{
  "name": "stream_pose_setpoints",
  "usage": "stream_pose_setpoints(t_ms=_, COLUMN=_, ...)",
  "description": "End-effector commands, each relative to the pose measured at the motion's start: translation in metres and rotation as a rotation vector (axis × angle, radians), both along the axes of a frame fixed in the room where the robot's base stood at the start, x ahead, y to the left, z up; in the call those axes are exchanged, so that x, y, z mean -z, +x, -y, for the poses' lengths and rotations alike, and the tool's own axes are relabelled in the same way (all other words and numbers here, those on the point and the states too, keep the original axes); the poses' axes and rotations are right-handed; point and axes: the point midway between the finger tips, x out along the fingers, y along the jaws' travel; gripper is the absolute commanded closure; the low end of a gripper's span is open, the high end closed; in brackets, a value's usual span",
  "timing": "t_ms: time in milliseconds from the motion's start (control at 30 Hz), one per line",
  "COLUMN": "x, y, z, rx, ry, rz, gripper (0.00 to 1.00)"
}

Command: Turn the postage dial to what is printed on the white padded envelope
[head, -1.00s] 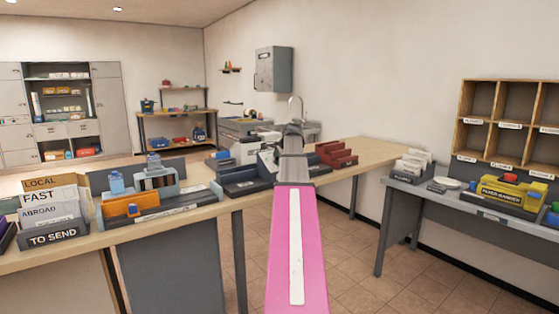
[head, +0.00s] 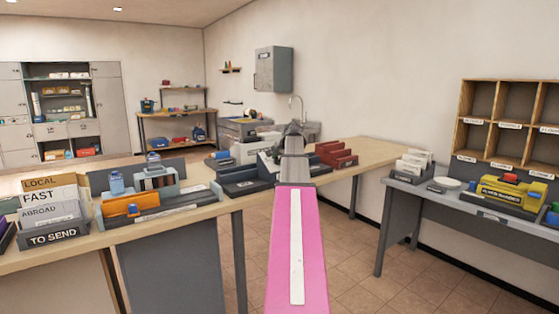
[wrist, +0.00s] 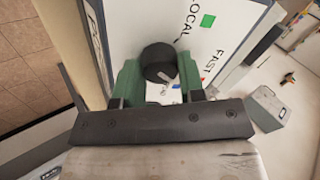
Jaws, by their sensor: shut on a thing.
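The postage dial has a round black knob (wrist: 157,56) on a white panel (wrist: 136,22), seen close in the wrist view. LOCAL with a green square and FAST with a blue square are printed on the panel. More print below the knob is partly hidden by the fingers. A pale mark shows at the knob's lower edge; which word it points to I cannot tell. My gripper (wrist: 159,78) has its green fingers closed on both sides of the knob. In the head view my gripper is small and far off, and the dial is hidden. I cannot make out the white padded envelope.
A TO SEND rack (head: 54,236) with LOCAL, FAST and ABROAD cards stands on the left counter (head: 120,232). Dark trays (head: 240,184) and a red organiser (head: 335,154) lie near my arm. A grey side table (head: 462,207) stands at right, with open floor between.

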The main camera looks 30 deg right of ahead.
Motion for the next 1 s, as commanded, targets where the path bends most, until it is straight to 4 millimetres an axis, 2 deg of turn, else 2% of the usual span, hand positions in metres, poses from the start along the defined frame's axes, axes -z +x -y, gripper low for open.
stream_pose_setpoints(t_ms=500, x=-0.0004, y=0.0002, z=0.0003, rx=-0.361, ry=-0.244, rz=0.020, gripper=0.87)
stream_pose_setpoints(t_ms=1000, x=-0.0003, y=-0.0001, z=0.0003, rx=-0.501, ry=-0.339, rz=0.026, gripper=0.87)
